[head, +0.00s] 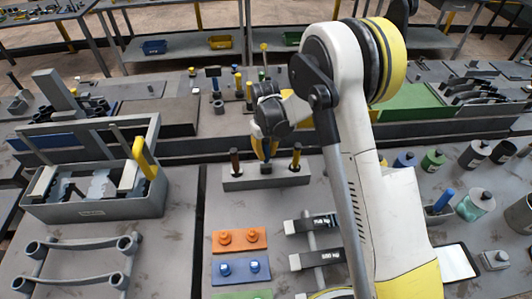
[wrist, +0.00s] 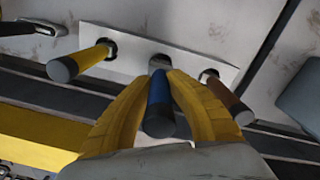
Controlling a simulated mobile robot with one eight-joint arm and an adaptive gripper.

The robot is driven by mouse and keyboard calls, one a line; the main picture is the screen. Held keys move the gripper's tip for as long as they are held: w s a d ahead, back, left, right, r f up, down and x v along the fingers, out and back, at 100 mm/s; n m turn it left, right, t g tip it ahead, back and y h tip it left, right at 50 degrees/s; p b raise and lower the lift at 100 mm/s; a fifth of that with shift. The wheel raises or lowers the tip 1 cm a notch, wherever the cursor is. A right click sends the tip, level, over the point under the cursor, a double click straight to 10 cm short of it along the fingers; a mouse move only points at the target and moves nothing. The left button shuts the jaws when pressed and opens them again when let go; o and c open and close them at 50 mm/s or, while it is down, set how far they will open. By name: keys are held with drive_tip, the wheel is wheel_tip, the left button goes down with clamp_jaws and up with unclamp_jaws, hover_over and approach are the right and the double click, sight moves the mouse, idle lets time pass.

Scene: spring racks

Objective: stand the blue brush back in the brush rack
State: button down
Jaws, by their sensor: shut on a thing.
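The brush rack (head: 250,184) is a long grey block on the table, and its pale top shows in the wrist view (wrist: 125,45). My gripper (head: 265,157) is over the middle of the rack. In the wrist view, its yellow fingers (wrist: 163,76) are shut on the blue brush (wrist: 159,98), one on each side. The brush's far end is at the rack's middle opening; I cannot tell how deep it sits. The brush is mostly hidden in the head view. A brown-handled brush (wrist: 226,98) and a yellow-handled brush (wrist: 85,61) stand in the outer places.
Orange (head: 238,241) and blue (head: 240,271) plates with knobs lie in front of the rack. A grey crate (head: 100,203) with a yellow handle is at left. Bottles and jars (head: 433,161) stand at right. A raised dark ledge runs behind the rack.

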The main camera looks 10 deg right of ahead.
sight(266, 139)
drive_tip(key=shift+s+f+b, duration=0.15)
drive_tip(key=shift+f+b, duration=0.6)
drive_tip(key=c, duration=0.8)
unclamp_jaws()
drive_tip(key=shift+s, duration=0.1)
drive_tip(key=shift+r+p, duration=0.55)
drive_tip(key=shift+r, duration=0.7)
drive_tip(key=shift+w+r+p, duration=0.35)
drive_tip(key=shift+w+r, duration=0.05)
drive_tip(key=shift+r, duration=0.15)
drive_tip(key=shift+s+r+p, duration=0.15)
drive_tip(key=shift+r+p, duration=0.2)
drive_tip(key=shift+r, duration=0.5)
drive_tip(key=shift+r+p, duration=0.45)
drive_tip(key=shift+r, duration=0.5)
